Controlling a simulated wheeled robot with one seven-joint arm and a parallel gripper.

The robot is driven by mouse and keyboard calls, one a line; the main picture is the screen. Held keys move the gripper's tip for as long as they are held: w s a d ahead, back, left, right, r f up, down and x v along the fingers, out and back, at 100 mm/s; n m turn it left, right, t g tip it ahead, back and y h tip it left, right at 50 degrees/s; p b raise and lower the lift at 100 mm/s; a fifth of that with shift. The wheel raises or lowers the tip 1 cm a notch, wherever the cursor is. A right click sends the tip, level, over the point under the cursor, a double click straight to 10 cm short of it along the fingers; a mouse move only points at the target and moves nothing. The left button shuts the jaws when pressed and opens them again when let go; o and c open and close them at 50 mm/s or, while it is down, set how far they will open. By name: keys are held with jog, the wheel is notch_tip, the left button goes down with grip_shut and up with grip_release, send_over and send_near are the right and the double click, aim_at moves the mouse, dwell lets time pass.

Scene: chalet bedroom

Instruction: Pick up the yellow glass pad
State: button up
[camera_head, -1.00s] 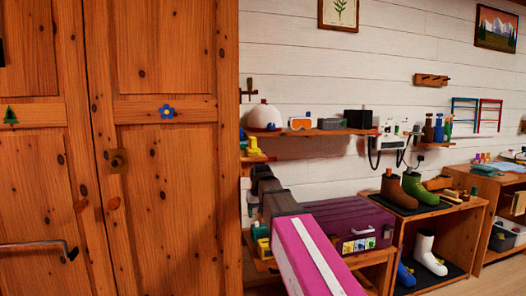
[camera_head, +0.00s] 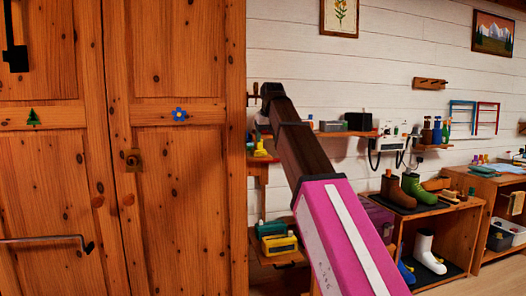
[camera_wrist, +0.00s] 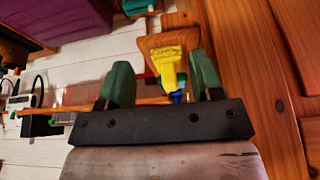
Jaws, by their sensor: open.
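A yellow object (camera_wrist: 168,66), which looks like the glass pad, is at a small wooden corner shelf (camera_wrist: 172,28) in the wrist view. In the head view it appears as a small yellow shape (camera_head: 261,147) on the left shelf by the wardrobe. My gripper (camera_wrist: 162,75) is open, with its two green fingers on either side of the yellow object in the picture. I see no contact, and the depth between them is unclear. A blue bit shows below the yellow object, near the gripper's black bar. In the head view the fingers cannot be made out.
The wooden wardrobe (camera_head: 180,200) stands close on the left. A long wall shelf (camera_head: 345,133) carries goggles and boxes. A lower shelf holds a yellow item (camera_head: 279,243) and a green one. A boot cubby (camera_head: 440,222) and a purple case, partly hidden, are to the right.

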send_over(259, 147)
jog(key=w, duration=0.1)
jog(key=shift+d+r, duration=0.1)
jog(key=shift+x, duration=2.55)
jog(key=c, duration=0.5)
